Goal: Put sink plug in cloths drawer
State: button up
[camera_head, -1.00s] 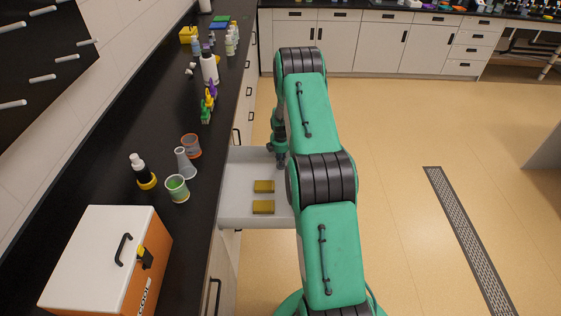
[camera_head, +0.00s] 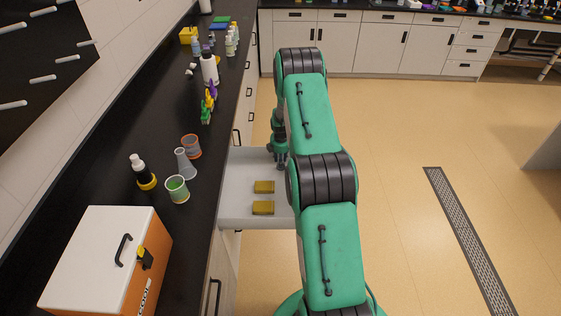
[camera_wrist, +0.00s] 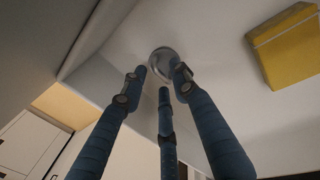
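The sink plug (camera_wrist: 163,63) is a small round, grey metallic disc in the wrist view, against the white drawer floor just beyond my fingertips. It is not discernible in the head view. The pulled-out white cloths drawer (camera_head: 238,178) holds two folded yellow cloths (camera_head: 264,187) (camera_head: 263,208); one yellow cloth also shows at the upper right of the wrist view (camera_wrist: 290,48). My gripper (camera_wrist: 160,78) points down into the far part of the drawer (camera_head: 283,163). Its three blue fingers stand spread around the plug, with a small gap at the left fingertip.
The black counter (camera_head: 118,170) runs along the left, above the drawer. On it stand an orange-and-white box (camera_head: 95,260), a green-rimmed cup (camera_head: 177,189), a grey flask (camera_head: 184,163), an orange-rimmed cup (camera_head: 191,146) and several bottles. The floor on the right is clear.

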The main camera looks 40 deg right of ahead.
notch_tip(320, 180, up, 12)
jog(key=s+a+p, duration=0.1)
jog(key=shift+s+a+p, duration=0.25)
jog(key=shift+s+p, duration=0.05)
jog(key=shift+p, duration=0.1)
dwell(0.7)
